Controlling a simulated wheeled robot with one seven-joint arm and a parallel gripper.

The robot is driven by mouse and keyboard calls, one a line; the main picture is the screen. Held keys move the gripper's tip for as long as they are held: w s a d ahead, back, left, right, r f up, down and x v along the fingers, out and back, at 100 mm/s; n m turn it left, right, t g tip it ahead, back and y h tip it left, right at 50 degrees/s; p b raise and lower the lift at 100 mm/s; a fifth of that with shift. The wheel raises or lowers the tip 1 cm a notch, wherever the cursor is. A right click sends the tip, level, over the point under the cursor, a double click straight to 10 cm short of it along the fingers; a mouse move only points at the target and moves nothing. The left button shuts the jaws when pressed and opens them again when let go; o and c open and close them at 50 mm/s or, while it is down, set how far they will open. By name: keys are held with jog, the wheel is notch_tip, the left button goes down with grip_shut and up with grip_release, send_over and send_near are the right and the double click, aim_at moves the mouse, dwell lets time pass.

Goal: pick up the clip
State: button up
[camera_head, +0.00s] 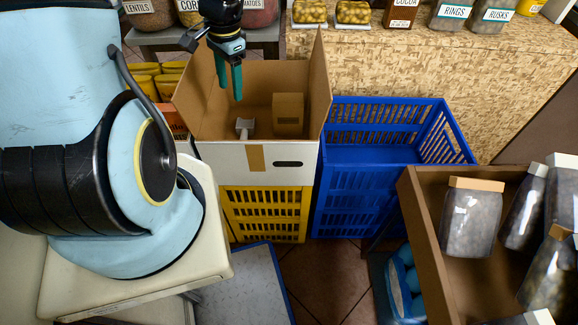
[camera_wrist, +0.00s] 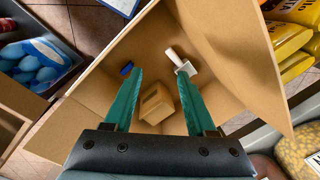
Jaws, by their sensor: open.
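A small blue piece (camera_wrist: 126,69), which looks like the clip, lies on the floor of an open cardboard box (camera_wrist: 95,68), close to one wall. I cannot pick it out in the head view, where the box's front wall (camera_head: 225,160) probably hides it. A white piece with a handle (camera_wrist: 180,60) and a small cardboard carton (camera_wrist: 155,104) lie in the same box. My gripper (camera_head: 230,92) is open and empty, pointing down over the box. In the wrist view its fingers (camera_wrist: 160,72) spread with the blue piece beside the left fingertip, apparently below it.
The box stands on a yellow crate (camera_head: 266,210). A blue slatted crate (camera_head: 365,155) is beside it on the right. A brown bin with jars (camera_head: 420,215) stands at the lower right. A chipboard counter (camera_head: 440,65) with goods is behind. The box's raised walls surround the space under my gripper.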

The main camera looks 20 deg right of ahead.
jog(key=s+d+f+m+b, duration=0.1)
jog(key=d+f+m+b, duration=0.1)
jog(key=f, duration=0.5)
jog(key=s+d+f+m+b, duration=0.1)
jog(key=d+f+m+b, duration=0.2)
jog(key=d+f, duration=0.3)
jog(key=s+d+f+m+b, duration=0.1)
jog(key=d+f+m, duration=0.3)
jog(key=f, duration=0.5)
jog(key=shift+d+f+g+h+b, duration=0.3)
jog(key=shift+d+h+b, duration=0.1)
jog(key=shift+b, duration=0.5)
jog(key=shift+w+f+b, duration=0.2)
jog(key=shift+f+b, duration=0.35)
jog(key=shift+f, duration=2.55)
grip_shut()
